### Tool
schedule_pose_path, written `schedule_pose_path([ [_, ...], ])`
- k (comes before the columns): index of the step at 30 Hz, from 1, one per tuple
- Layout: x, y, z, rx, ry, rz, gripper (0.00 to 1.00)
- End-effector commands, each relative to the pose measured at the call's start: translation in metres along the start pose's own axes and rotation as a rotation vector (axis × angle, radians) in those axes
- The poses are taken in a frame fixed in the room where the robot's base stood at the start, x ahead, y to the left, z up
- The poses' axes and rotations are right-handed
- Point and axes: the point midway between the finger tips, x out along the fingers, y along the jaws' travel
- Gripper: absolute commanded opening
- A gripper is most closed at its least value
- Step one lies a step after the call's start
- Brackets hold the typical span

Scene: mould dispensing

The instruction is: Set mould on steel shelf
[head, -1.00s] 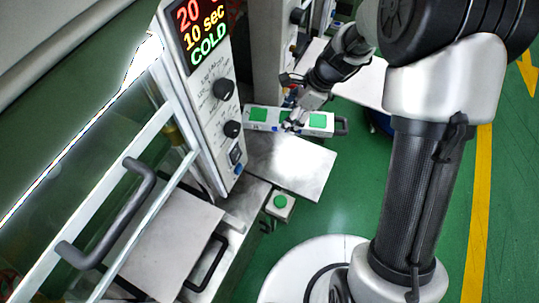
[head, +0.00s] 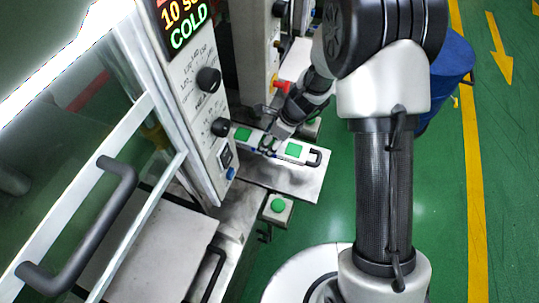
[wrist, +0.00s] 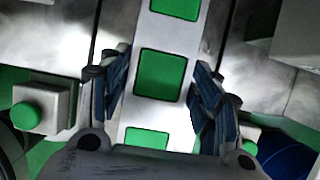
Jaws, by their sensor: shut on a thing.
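The mould (head: 294,150) is a long white bar with green square windows and a black loop handle at its right end. My gripper (head: 268,142) is shut across its middle. In the wrist view the mould (wrist: 165,112) runs between the two blue-padded fingers of my gripper (wrist: 163,95). The steel shelf (head: 285,182) is a flat metal plate sticking out beside the control panel. The mould lies across the far part of the shelf in the head view. I cannot tell whether it touches the shelf or hangs just above it.
The control panel (head: 195,100) with black knobs stands close left of the mould. A box with a green button (head: 278,206) sits at the shelf's near edge. A second machine (head: 253,50) stands behind. A blue barrel (head: 450,65) is at the right. Green floor is open right of the shelf.

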Motion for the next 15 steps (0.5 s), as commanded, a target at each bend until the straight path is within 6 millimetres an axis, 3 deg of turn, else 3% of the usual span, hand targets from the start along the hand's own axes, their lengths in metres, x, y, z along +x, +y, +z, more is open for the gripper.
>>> schedule_pose_path([
  [3,0.015,-0.001,-0.005,-0.001,-0.002,-0.003,0.07],
  [11,0.027,-0.001,-0.010,-0.001,-0.002,-0.002,0.07],
  [15,0.046,-0.001,-0.018,-0.001,-0.002,-0.001,0.07],
])
